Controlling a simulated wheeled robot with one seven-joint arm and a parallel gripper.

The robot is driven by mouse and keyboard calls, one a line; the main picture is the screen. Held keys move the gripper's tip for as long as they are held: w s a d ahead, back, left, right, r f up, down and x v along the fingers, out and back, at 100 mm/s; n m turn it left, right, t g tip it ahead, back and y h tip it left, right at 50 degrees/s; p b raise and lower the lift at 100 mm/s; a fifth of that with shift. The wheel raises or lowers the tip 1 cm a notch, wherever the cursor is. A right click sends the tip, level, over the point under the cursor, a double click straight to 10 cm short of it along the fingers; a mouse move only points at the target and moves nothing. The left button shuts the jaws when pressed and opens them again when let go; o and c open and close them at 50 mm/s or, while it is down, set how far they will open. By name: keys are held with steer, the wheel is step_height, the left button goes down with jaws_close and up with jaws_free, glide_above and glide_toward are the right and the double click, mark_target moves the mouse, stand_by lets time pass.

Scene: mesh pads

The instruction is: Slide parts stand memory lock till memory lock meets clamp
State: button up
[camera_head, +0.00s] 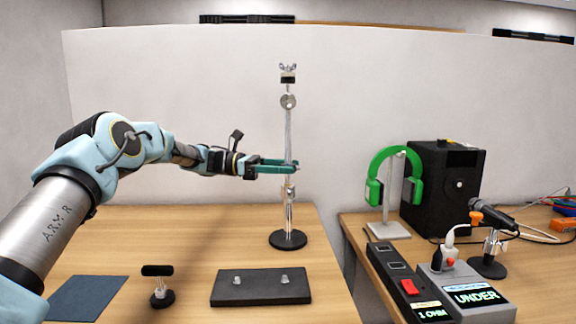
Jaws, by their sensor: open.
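The parts stand (289,130) is a chrome pole upright on a round black base (288,240) near the table's right side. A round silver fitting (288,101) sits high on the pole, below the black and silver top piece. A chrome clamp (289,191) sits lower on the pole. My gripper (291,166) comes in from the left with its teal fingers open at the pole, just above the clamp. The memory lock cannot be clearly made out; the fingers hide that stretch of pole. I cannot tell whether the fingers touch anything.
A dark pad with two small fittings (261,288), a small black-topped stand (158,285) and a blue mat (88,298) lie in front. A second table at right holds green headphones (375,185), a black speaker (440,190) and a microphone (493,215). A white partition (400,90) stands behind.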

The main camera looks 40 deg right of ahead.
steer(key=shift+s+d, duration=0.2)
steer(key=shift+s, duration=0.1)
steer(key=shift+c, duration=0.2)
jaws_close()
stand_by(0.3)
stand_by(0.7)
